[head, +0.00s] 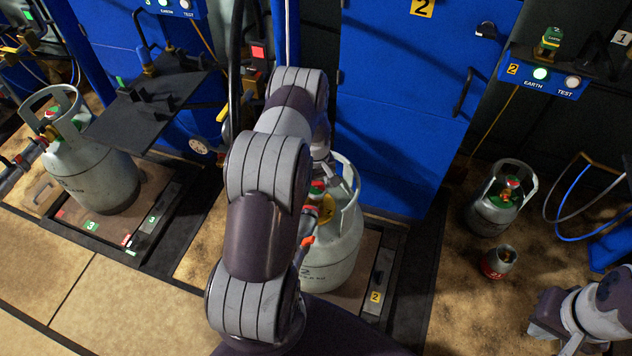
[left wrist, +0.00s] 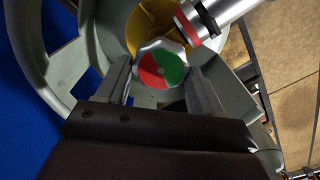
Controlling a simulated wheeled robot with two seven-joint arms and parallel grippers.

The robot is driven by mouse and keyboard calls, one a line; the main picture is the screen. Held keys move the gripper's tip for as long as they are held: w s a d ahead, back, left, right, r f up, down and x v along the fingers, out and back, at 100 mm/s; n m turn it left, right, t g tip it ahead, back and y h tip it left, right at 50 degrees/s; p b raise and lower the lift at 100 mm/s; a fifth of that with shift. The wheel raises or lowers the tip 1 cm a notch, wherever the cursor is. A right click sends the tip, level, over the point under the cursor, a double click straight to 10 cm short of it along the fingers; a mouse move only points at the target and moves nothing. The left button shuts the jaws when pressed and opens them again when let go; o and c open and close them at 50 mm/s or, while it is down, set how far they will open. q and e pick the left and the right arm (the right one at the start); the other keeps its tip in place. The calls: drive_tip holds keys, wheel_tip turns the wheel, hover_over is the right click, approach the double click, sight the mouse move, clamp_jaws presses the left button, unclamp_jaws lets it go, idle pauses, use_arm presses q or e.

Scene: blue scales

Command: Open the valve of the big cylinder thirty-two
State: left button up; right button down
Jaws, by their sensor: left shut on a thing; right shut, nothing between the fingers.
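The big grey cylinder (head: 335,262) stands upright on the scale marked 2, partly hidden behind my left arm. Its marking is too small to read surely. In the left wrist view its red and green valve knob (left wrist: 161,66) sits inside the grey collar (left wrist: 42,60), above a yellow part. My left gripper (left wrist: 160,76) is shut on the knob, one finger on each side. In the head view my left arm mostly hides that gripper and the knob. My right gripper (head: 545,325) is at the lower right, shut and empty, away from the cylinder.
Another big cylinder (head: 95,182) stands on the scale marked 3 at left, beside a dark shelf plate (head: 150,115). A small grey cylinder (head: 492,213) and a red canister (head: 497,262) stand on the floor at right. A blue cabinet (head: 400,110) stands behind. A hose fitting (left wrist: 212,22) runs close beside the knob.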

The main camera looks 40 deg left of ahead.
sight(315, 186)
use_arm(q)
drive_tip(key=shift+n, duration=1.1)
drive_tip(key=o, duration=1)
drive_tip(key=shift+o, duration=0.2)
wheel_tip(315, 186, up, 13)
drive_tip(key=p, duration=0.1)
drive_tip(key=shift+f+p, duration=0.15)
drive_tip(key=shift+p, duration=0.25)
